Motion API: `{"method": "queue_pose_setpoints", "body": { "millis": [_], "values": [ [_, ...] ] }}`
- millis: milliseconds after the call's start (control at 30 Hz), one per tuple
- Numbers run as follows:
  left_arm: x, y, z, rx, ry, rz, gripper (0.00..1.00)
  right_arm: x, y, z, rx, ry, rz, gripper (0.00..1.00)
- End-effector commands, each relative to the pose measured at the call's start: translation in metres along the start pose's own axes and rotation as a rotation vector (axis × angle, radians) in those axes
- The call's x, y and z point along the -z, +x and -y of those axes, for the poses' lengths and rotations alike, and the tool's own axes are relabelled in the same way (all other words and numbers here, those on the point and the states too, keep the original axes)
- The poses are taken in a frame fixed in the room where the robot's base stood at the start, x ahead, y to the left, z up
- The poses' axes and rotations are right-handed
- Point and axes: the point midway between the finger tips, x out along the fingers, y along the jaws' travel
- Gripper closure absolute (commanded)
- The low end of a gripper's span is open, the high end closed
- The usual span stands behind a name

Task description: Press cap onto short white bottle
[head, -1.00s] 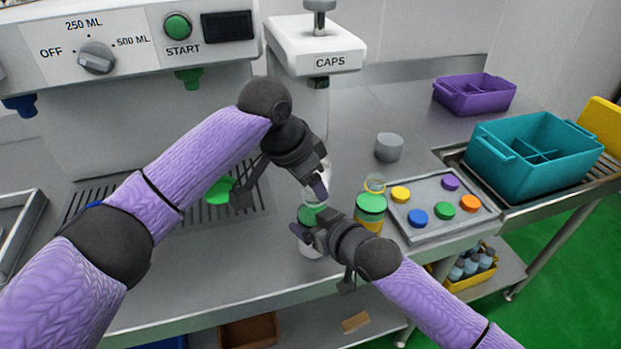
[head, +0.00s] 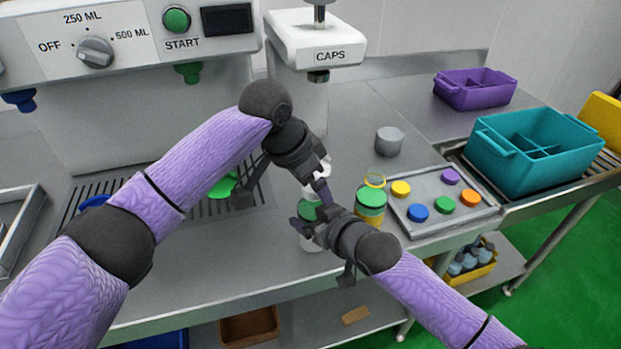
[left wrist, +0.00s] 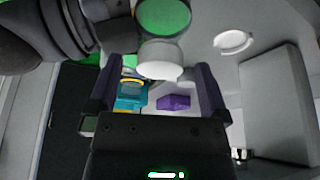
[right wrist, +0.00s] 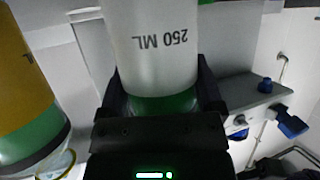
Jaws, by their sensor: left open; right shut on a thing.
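The short white bottle (head: 312,243) stands upright on the counter front with a green band near its top. In the right wrist view its white side (right wrist: 155,45) reads 250 ML upside down. My right gripper (head: 312,222) is shut on it at the green band. A white round piece, apparently the cap (left wrist: 160,62), shows between the spread fingers of my left gripper (left wrist: 160,95), beside a green disc-like surface (left wrist: 165,15). In the head view, my open left gripper is just above the bottle.
A yellow bottle with a green band (head: 371,208) stands close right of my right gripper. A tray (head: 428,222) of coloured discs lies beyond it. A grey cylinder (head: 389,141), the caps machine (head: 315,45), a teal crate (head: 487,145) and a purple crate (head: 468,100) stand farther back.

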Motion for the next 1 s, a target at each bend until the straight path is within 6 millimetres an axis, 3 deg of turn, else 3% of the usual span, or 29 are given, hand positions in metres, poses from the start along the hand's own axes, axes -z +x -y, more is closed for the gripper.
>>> {"method": "queue_pose_setpoints", "body": {
  "millis": [167,500,700,967,1000],
  "values": [
    [0.001,-0.024,0.001,0.001,0.001,-0.004,0.00,0.000,0.000,0.000,0.000,0.000,0.000,1.00],
    [0.001,-0.100,0.001,0.002,0.000,-0.002,0.00,0.000,0.000,0.000,0.000,0.000,0.000,1.00],
    [0.000,-0.118,0.001,0.001,0.000,-0.001,0.00,0.000,0.000,0.000,0.000,0.000,0.000,1.00],
    [0.000,-0.119,0.000,0.000,0.000,0.000,0.00,0.000,0.000,0.000,0.000,0.000,0.000,1.00],
    [0.000,-0.119,0.000,0.000,0.000,0.000,0.00,0.000,0.000,0.000,0.000,0.000,0.000,0.12]
  ]
}}
